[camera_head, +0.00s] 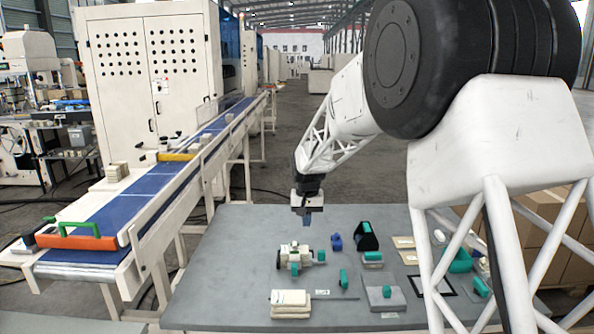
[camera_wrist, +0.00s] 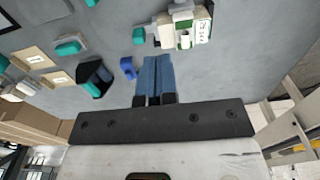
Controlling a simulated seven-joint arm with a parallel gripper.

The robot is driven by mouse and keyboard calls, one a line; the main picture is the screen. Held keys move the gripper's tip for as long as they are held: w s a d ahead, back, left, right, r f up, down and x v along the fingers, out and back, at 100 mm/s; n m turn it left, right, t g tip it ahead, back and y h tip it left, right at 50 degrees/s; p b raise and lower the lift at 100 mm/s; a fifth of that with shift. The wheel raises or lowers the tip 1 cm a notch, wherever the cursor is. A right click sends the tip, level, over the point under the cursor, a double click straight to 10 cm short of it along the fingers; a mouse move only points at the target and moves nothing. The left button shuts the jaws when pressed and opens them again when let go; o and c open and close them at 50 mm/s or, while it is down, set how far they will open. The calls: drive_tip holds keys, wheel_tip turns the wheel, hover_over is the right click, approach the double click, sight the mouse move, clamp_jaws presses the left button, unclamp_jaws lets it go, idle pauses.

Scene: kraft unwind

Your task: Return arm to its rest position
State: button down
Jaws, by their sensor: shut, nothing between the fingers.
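My gripper (camera_head: 307,214) hangs at the end of my arm, above the far part of the grey table (camera_head: 230,222). In the wrist view, the gripper's two blue fingers (camera_wrist: 154,66) lie side by side, shut, with nothing between them. The fingertips appear apart from every object on the table. In the head view, my large white and black arm link covers the upper right and hides part of the table's right side.
A white machine part (camera_head: 295,256), a blue piece (camera_head: 336,242), a black and teal holder (camera_head: 367,237) and a cream stack (camera_head: 290,303) stand on the table. A blue conveyor (camera_head: 150,184) runs along the left. Cardboard boxes (camera_head: 545,215) stand at right.

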drive_tip(key=s+d+r, duration=0.3)
drive_tip(key=s+r, duration=0.1)
drive_tip(key=s, duration=0.4)
drive_tip(key=s+d+r+t, duration=0.1)
drive_tip(key=s+d+r, duration=0.25)
drive_tip(key=s, duration=0.55)
drive_tip(key=s+d+r, duration=0.3)
drive_tip(key=s+d, duration=0.1)
drive_tip(key=s, duration=0.4)
drive_tip(key=s+d+f, duration=0.1)
drive_tip(key=s+d, duration=0.1)
drive_tip(key=s, duration=1.1)
drive_tip(key=s+d+f+t, duration=0.1)
drive_tip(key=s+d+f, duration=0.1)
drive_tip(key=s, duration=1.1)
drive_tip(key=shift+s+d+f, duration=0.15)
drive_tip(key=shift+s+d, duration=0.1)
drive_tip(key=shift+d, duration=0.25)
drive_tip(key=c, duration=1.8)
unclamp_jaws()
